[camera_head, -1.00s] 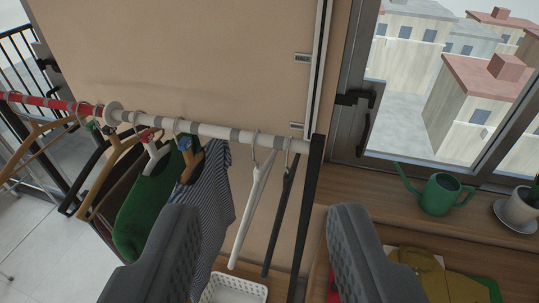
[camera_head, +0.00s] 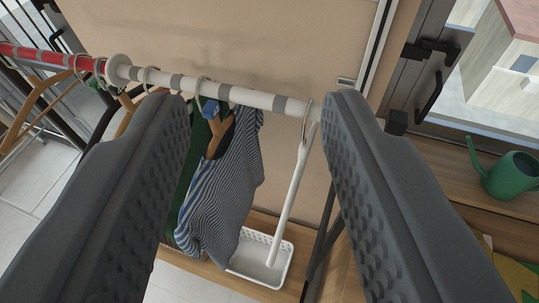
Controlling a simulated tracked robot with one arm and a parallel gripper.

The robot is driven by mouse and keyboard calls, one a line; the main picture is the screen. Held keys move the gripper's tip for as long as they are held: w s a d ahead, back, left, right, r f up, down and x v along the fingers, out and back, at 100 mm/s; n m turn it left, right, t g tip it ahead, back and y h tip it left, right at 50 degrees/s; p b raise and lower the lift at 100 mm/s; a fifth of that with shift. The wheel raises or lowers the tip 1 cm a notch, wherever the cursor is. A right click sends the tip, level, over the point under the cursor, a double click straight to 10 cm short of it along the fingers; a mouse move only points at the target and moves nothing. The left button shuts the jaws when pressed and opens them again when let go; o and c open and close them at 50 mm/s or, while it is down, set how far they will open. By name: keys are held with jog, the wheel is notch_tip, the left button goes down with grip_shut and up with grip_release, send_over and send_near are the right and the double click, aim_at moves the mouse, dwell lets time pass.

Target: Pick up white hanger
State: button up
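The white hanger (camera_head: 291,190) hangs from the rail (camera_head: 245,95) by its metal hook, near the rail's right end. It shows nearly edge-on, as a long pale bar slanting down to the left. My gripper (camera_head: 258,105) is open, with one dark finger on each side of the picture. In the picture the hanger lies between the fingers, close to the right one. I see no contact, and the gap in depth cannot be told.
A striped shirt (camera_head: 225,185) on a wooden hanger hangs just left of the white hanger. A white basket (camera_head: 262,262) stands below. More hangers and clothes hang further left, partly hidden by my left finger. A green watering can (camera_head: 512,176) stands on the wooden surface at right.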

jog(key=w+a+f+p, duration=0.4)
jog(key=w+a+f, duration=0.1)
jog(key=w+f, duration=0.25)
jog(key=m+g+h+p, duration=0.2)
jog(key=m+h+p, duration=0.25)
jog(key=p, duration=0.35)
send_near(302, 153)
jog(key=w, duration=0.2)
jog(key=w+d+f+p, duration=0.1)
jog(key=shift+w+f+n+h, duration=0.1)
jog(key=shift+n+h, duration=0.25)
jog(key=shift+w+f, duration=0.1)
jog(key=shift+w, duration=0.05)
jog(key=shift+w+d, duration=0.1)
jog(key=shift+w, duration=0.05)
jog(key=shift+p+x, duration=0.9)
jog(key=shift+x, duration=1.55)
jog(key=shift+a, duration=0.2)
grip_shut()
